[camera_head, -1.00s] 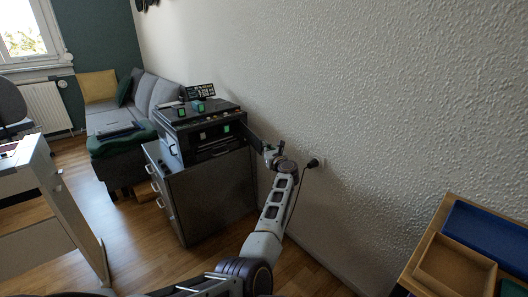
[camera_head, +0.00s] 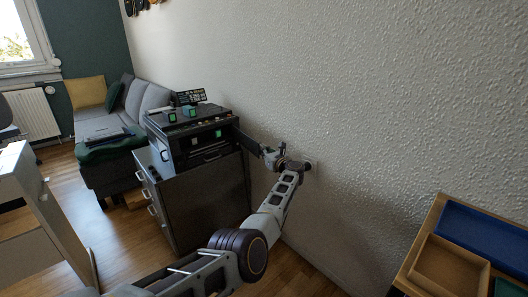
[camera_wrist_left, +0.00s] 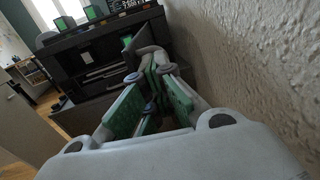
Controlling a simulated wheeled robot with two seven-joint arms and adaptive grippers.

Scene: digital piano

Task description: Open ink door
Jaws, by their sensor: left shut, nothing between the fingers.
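A black printer (camera_head: 190,137) stands on a dark grey cabinet. A dark flat panel (camera_head: 250,144), which looks like its ink door, sticks out from its right side toward the wall. My left gripper (camera_head: 271,156) is shut and empty at the outer end of this panel; whether they touch I cannot tell. In the left wrist view the green-padded fingers of the left gripper (camera_wrist_left: 150,66) come together just in front of the panel (camera_wrist_left: 141,40), with the printer front (camera_wrist_left: 95,62) behind. My right gripper is not in view.
The textured wall (camera_head: 370,110) is close on the right of my left gripper. The cabinet (camera_head: 205,200) stands below the printer. A wooden tray (camera_head: 450,270) is at the lower right. Open wooden floor lies left of the cabinet.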

